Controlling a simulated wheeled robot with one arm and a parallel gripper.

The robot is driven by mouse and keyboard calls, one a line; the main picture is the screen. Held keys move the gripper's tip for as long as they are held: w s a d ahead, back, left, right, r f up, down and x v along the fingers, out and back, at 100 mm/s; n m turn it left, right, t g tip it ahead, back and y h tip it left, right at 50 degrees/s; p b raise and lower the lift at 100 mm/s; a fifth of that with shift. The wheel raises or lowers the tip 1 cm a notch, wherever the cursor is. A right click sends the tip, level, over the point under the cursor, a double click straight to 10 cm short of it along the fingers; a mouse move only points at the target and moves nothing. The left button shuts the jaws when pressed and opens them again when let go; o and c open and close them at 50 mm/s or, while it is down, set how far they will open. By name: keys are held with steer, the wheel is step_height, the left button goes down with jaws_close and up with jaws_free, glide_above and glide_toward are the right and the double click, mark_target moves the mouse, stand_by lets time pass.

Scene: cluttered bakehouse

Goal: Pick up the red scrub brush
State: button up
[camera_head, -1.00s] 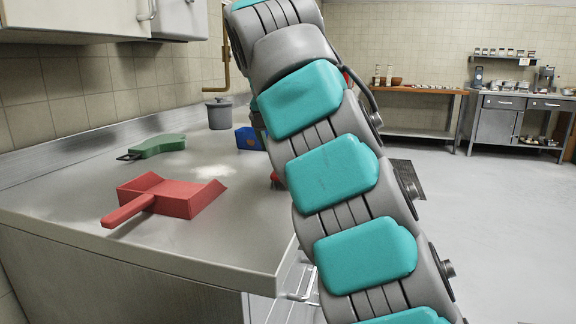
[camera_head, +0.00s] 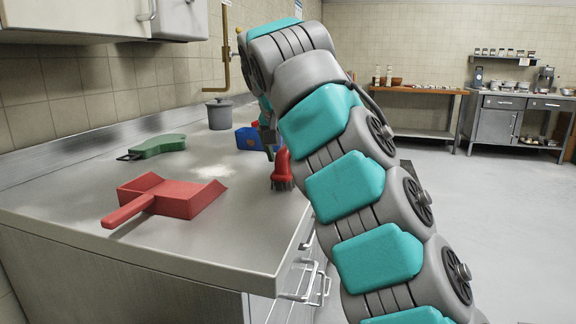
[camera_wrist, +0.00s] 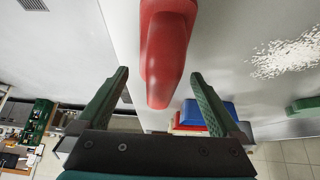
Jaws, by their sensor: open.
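The red scrub brush (camera_head: 282,170) stands on the steel counter (camera_head: 240,225) near its right edge, with dark bristles at its lower end. In the wrist view the red brush (camera_wrist: 166,50) reaches down from the top, its rounded end near the space between the fingers. My gripper (camera_wrist: 158,85) is open, with one green finger on each side of the brush's end. In the head view my arm hides most of the gripper, which is behind the brush.
A red dustpan (camera_head: 172,197) lies at the counter's front, with a green object (camera_head: 160,146) behind it. A blue box (camera_head: 248,139) and a grey pot (camera_head: 219,114) stand farther back. Open floor is at right.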

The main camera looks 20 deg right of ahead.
steer(key=shift+x, duration=0.8)
steer(key=shift+c, duration=0.4)
steer(key=c, duration=1.4)
steer(key=shift+r, duration=0.25)
steer(key=shift+a+r, duration=0.1)
steer(key=shift+r, duration=1.4)
steer(key=s+r+b, duration=0.1)
steer(key=s+b, duration=0.3)
steer(key=s, duration=1.2)
steer(key=shift+a+r, duration=0.25)
steer(key=shift+a, duration=0.05)
